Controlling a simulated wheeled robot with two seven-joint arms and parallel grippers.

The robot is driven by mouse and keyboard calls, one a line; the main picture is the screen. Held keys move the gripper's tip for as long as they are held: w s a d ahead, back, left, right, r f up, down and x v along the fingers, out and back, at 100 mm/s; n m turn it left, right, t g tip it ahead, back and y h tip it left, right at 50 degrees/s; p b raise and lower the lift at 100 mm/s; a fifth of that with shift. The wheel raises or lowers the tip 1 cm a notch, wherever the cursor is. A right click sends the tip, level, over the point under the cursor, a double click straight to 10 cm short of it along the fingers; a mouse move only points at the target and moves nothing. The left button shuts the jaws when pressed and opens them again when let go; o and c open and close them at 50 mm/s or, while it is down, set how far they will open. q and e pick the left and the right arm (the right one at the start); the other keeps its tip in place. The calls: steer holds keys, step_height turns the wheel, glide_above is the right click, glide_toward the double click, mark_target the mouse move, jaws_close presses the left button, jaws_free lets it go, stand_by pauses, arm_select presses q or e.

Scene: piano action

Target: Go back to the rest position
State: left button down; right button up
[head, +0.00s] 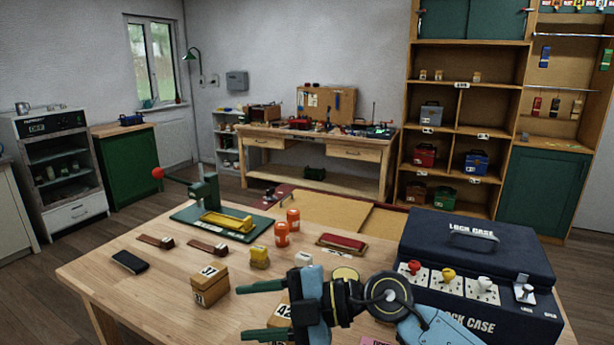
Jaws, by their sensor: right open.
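My right gripper (243,312) reaches in from the lower right over the front of the table (150,285). Another box marked 42 (283,312) is partly hidden behind the gripper. My left gripper is not in view.
A dark lock case (480,245) with several coloured knobs stands right of my arm. The table's left front is mostly clear.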

step_height(320, 180, up, 6)
steer(key=d+f+m+t+y, duration=0.1)
steer(key=d+m+t+y, duration=0.1)
steer(key=m+t+y, duration=0.25)
steer(key=w+d+m+t+h, duration=0.3)
steer(key=d+m+t+h, duration=0.5)
steer(key=m+t, duration=0.55)
steer(key=s+d+f+m+g+h, duration=0.3)
steer(key=d+f+m+h, duration=0.7)
steer(key=d+f+h, duration=0.4)
steer(key=s+d+f+g+y, duration=0.1)
steer(key=s+d+f+g, duration=0.2)
steer(key=s+f+g, duration=0.6)
steer(key=s+d+f+g+y, duration=0.1)
steer(key=s+d+f+g, duration=0.15)
steer(key=s+f, duration=0.75)
steer(key=s+f+n+g, duration=0.1)
steer(key=s+f, duration=0.2)
steer(key=f, duration=0.7)
steer(key=s+f+g, duration=0.1)
steer(key=s+f, duration=0.1)
steer(key=f, duration=0.8)
steer(key=s+d+f+g, duration=0.1)
steer(key=s+d+f, duration=0.1)
steer(key=s+f, duration=1.3)
steer(key=shift+s+d+f, duration=0.15)
steer(key=shift+s+d, duration=0.2)
steer(key=shift+s, duration=0.5)
